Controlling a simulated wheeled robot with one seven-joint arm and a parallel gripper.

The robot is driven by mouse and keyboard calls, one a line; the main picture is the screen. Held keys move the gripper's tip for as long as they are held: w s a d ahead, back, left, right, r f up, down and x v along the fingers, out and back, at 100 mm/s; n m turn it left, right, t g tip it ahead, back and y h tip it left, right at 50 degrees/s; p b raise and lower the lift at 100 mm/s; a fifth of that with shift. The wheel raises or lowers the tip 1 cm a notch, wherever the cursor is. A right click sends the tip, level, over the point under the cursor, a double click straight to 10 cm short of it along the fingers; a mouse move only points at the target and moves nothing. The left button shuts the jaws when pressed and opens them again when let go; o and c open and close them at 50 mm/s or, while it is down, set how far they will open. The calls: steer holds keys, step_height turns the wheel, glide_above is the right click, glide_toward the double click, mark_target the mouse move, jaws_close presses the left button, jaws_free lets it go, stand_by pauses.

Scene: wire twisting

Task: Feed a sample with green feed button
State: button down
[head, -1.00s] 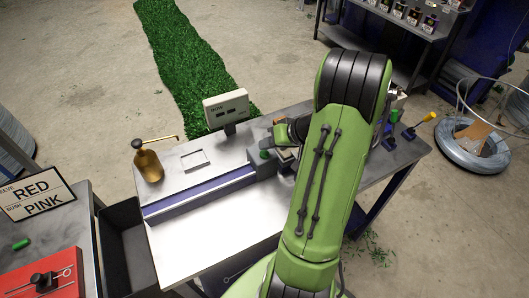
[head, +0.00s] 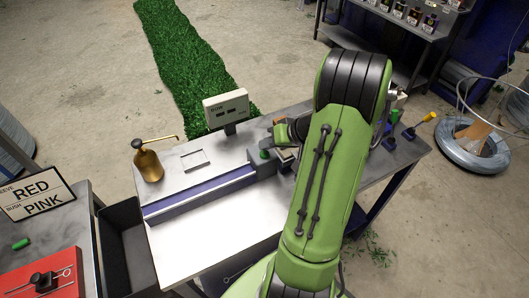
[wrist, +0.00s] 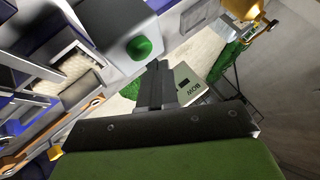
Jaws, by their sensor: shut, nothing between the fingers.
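The green feed button (head: 264,154) sits on a grey block on the bench, at the right end of the blue-edged rail. In the wrist view the button (wrist: 139,47) is a round green cap on a pale grey housing. My gripper (head: 280,135) is just behind and right of the button in the head view. In the wrist view its fingers (wrist: 156,68) are together and empty, with their tips close below and right of the button. I see no clear contact with the button, and the height gap is hard to tell.
A display box (head: 226,108) stands behind the rail. A brass oil can (head: 148,163) stands at the bench's left. The bench top (head: 215,229) in front of the rail is clear. A black bin (head: 124,247) is at the left edge, and screwdrivers (head: 420,126) stand at the right.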

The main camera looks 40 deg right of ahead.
mark_target(268, 153)
steer(key=shift+f+b, duration=0.4)
steer(key=shift+f+b, duration=0.45)
steer(key=shift+b, duration=0.05)
stand_by(0.4)
stand_by(0.4)
steer(key=shift+r+p, duration=0.6)
steer(key=shift+r, duration=0.25)
steer(key=shift+r+p, duration=1.9)
steer(key=shift+r, duration=0.7)
steer(key=shift+f, duration=0.1)
